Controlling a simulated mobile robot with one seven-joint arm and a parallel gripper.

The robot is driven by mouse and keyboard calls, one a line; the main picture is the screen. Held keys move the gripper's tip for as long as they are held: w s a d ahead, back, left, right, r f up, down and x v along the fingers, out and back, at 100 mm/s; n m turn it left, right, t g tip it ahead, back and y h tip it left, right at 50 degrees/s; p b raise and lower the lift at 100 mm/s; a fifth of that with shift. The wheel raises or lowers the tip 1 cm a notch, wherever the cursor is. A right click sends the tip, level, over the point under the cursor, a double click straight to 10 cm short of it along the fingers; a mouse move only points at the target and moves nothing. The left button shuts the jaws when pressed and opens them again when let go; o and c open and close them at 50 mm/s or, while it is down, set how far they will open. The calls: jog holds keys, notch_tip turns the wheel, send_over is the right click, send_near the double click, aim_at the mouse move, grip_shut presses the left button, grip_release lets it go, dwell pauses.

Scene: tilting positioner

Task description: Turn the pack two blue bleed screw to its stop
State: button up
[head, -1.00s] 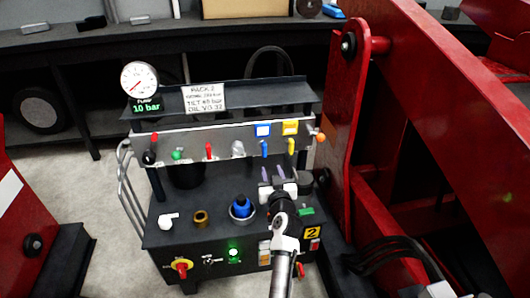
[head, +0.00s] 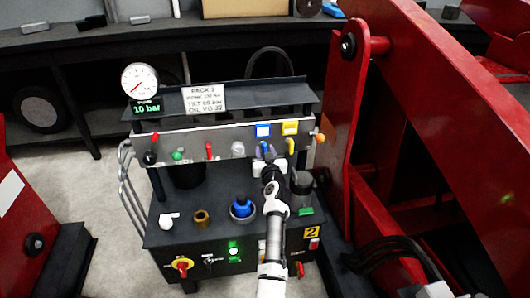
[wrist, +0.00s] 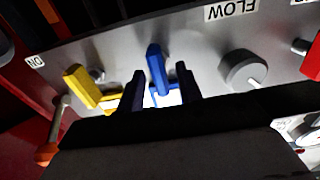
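Pack two (head: 160,236) is the dark hydraulic unit with a yellow 2 label and a PACK 2 sign. The blue bleed screw, a blue handle (wrist: 156,68) on the grey panel, stands between my gripper's fingers in the wrist view. In the head view the arm mostly hides it, under a blue tag (head: 263,130). My gripper (wrist: 160,73) is open, with one dark finger on each side of the blue handle. Gaps show on both sides; I cannot see contact. In the head view my gripper (head: 268,158) is at the panel's front.
A yellow handle (wrist: 82,86) is close on the left in the wrist view, a grey FLOW knob (wrist: 243,70) on the right. A red lever (head: 209,151) is farther along the panel. A gauge (head: 139,80) reads 10 bar. A red machine arm (head: 350,130) stands close on the right.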

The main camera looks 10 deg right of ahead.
grip_shut()
jog(key=shift+m, duration=0.3)
jog(key=m+b, duration=0.1)
jog(key=m, duration=0.3)
jog(key=shift+d, duration=0.1)
jog(key=shift+d+f+m+p, duration=0.15)
jog(key=shift+m+p, duration=0.2)
jog(key=shift+m, duration=2.95)
jog(key=shift+d+f+m+p, duration=0.15)
jog(key=shift+m+p, duration=0.15)
jog(key=shift+m, duration=3)
jog(key=shift+a, duration=0.1)
